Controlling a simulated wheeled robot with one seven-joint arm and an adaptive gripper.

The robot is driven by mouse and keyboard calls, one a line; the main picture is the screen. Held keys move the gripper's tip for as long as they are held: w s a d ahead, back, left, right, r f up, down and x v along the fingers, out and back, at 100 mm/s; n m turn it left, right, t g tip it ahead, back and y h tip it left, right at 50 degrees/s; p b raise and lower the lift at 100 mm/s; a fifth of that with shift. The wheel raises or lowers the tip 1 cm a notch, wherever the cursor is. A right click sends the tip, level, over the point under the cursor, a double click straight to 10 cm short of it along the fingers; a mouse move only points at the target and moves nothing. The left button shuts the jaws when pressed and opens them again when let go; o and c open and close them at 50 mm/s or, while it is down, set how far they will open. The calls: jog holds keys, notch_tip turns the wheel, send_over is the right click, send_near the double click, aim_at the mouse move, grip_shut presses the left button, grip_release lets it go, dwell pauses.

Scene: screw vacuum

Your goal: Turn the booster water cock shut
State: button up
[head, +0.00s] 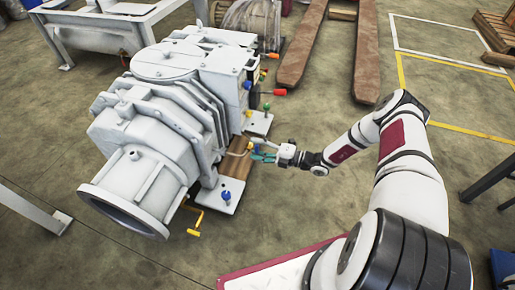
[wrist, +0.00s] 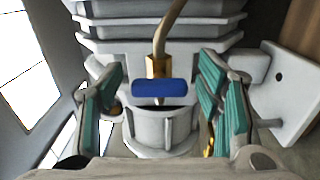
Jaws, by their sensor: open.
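A cock with a flat blue handle (wrist: 160,88) sits in the middle of the wrist view, on a brass fitting (wrist: 156,66) with a bent pipe rising from it. The handle lies crosswise in the picture. No label shows, so I cannot tell by name that it is the booster water cock. My gripper (head: 261,154) is beside the pump's lower side in the head view. Its teal-padded fingers also show in the wrist view (wrist: 161,76), spread wide on either side of the handle, with clear gaps and no visible contact. In the head view the gripper hides this handle.
The large grey vacuum pump (head: 165,70) fills the left. A red handle (head: 279,92), a blue knob (head: 227,196) and a yellow crank (head: 194,222) stick out around it. A brown pallet jack (head: 368,50) stands behind.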

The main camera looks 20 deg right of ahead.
jog(key=v, duration=1.2)
